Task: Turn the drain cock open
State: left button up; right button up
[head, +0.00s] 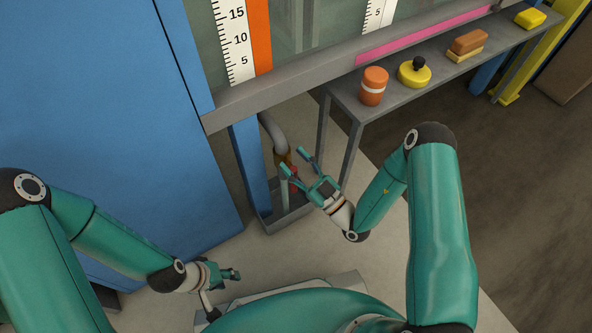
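The drain cock (283,158) has a brass-yellow body at the lower end of a curved grey pipe (271,130) under the flume. A red part (294,178), which looks like its handle, shows just below, partly hidden by my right gripper. My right gripper (293,161) is open, with its two fingers spread toward the cock. One fingertip overlaps the cock area in the picture; I cannot tell whether it touches. My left gripper (236,274) is low, in front of the blue panel and away from the cock. Its fingers are too small to judge.
A grey tray (271,224) stands on the floor below the cock, beside a blue leg (250,165). A grey shelf (345,98) at right holds an orange jar (374,86), a yellow knobbed item (414,72) and blocks. A blue panel (100,110) fills the left.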

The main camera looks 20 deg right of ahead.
jog(key=shift+r, duration=0.5)
